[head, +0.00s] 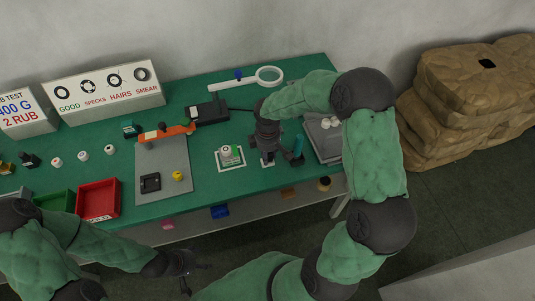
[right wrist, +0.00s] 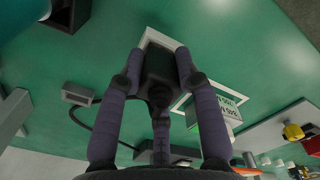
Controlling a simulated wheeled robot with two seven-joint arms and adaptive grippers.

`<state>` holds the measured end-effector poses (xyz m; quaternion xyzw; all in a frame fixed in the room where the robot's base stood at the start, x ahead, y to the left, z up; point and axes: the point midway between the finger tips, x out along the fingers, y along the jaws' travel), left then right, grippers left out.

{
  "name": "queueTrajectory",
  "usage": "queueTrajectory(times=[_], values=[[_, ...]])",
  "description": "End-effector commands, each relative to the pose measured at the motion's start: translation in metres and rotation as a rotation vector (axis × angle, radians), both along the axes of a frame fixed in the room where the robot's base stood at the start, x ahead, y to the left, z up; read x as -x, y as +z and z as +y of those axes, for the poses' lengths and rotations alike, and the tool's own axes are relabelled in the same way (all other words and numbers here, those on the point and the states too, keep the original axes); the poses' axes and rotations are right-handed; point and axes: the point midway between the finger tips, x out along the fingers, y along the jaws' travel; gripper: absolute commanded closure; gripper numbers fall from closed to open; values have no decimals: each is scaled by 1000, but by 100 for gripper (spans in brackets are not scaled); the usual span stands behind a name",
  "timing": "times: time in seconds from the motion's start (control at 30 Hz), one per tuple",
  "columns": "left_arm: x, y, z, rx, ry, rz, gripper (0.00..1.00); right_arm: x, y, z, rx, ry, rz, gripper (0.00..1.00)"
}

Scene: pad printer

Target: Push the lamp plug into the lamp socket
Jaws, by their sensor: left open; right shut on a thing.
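My right gripper (head: 268,160) is low over the green table, pointing down. In the head view the cable leaves a black box (head: 208,113) and passes behind my right arm. I cannot clearly identify the lamp socket. My left gripper (head: 184,272) is open and empty before the table's front edge.
A white-framed pad with a small block (head: 230,155) stands left of my right gripper. A grey plate (head: 163,180) with an orange arm, a red tray (head: 98,200) and a green tray (head: 55,202) lie further left. A grey tray (head: 325,143) is at right.

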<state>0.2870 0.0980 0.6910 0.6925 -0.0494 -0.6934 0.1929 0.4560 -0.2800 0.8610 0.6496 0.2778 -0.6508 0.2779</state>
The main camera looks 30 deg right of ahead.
Motion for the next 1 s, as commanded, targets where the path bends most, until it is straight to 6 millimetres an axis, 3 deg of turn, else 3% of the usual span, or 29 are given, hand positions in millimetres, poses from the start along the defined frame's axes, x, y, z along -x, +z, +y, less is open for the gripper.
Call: queueTrajectory(times=[0.77,0.8,0.87,1.0], values=[[0,-6,0,0,0,0,32,0,-10,0,0,0,0,100],[0,-5,0,0,0,0,32,0,-9,0,0,0,0,55],[0,-5,0,0,0,0,32,0,-9,0,0,0,0,38],[0,-5,0,0,0,0,32,0,-9,0,0,0,0,38]])
